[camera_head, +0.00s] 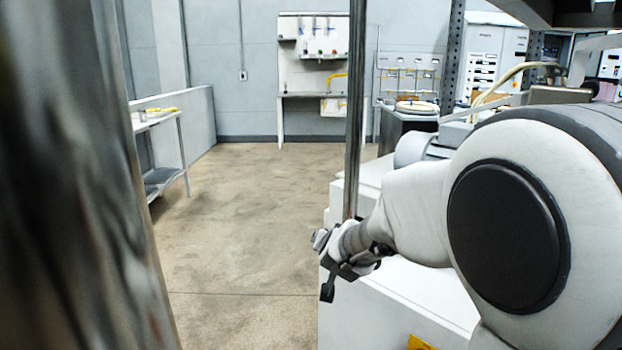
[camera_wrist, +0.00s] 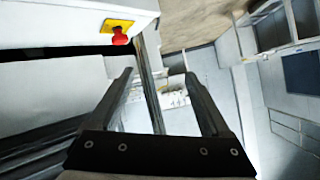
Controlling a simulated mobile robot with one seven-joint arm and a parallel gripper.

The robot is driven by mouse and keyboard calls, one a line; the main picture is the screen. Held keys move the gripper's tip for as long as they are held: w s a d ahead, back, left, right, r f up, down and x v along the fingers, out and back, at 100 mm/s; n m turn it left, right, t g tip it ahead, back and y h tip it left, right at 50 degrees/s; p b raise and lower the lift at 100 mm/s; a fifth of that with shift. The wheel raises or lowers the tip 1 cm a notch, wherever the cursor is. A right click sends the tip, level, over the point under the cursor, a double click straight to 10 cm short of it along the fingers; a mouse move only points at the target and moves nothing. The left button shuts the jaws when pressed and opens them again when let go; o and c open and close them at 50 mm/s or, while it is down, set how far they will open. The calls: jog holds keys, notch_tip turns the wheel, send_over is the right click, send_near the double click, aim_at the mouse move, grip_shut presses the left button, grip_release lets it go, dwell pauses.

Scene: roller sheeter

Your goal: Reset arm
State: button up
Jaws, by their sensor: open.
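My arm reaches in from the right in the head view, and my gripper (camera_head: 327,290) hangs at its end beside a white machine cabinet (camera_head: 385,300). In the wrist view my gripper (camera_wrist: 168,75) has its two dark fingers spread apart, with nothing held between them. A thin metal post (camera_head: 356,110) passes close to my wrist in the head view; I cannot tell whether they touch.
A red stop button on a yellow plate (camera_wrist: 119,36) sits on the white housing in the wrist view. A side table (camera_head: 160,125) stands left and a workbench (camera_head: 310,95) at the back wall. The concrete floor (camera_head: 240,220) between is clear. A blurred metal column fills the left edge.

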jog(key=s+d+r+n+g+y, duration=0.1)
jog(key=s+r+n+g, duration=0.1)
jog(key=s, duration=0.5)
jog(key=s+d+r+n+g+y, duration=0.1)
jog(key=s+r, duration=0.2)
jog(key=s, duration=0.5)
jog(key=s+d+f+g+h, duration=0.1)
jog(key=s+d, duration=0.2)
jog(key=s, duration=0.3)
jog(key=s+d+f+n+g+h, duration=0.1)
jog(key=s+d+g, duration=0.1)
jog(key=s, duration=0.5)
jog(key=s+d+f+g, duration=0.1)
jog(key=s+d, duration=0.2)
jog(key=s, duration=0.3)
notch_tip(320, 180, up, 19)
jog(key=p, duration=1.9)
jog(key=shift+w+a, duration=0.2)
jog(key=shift+a, duration=0.15)
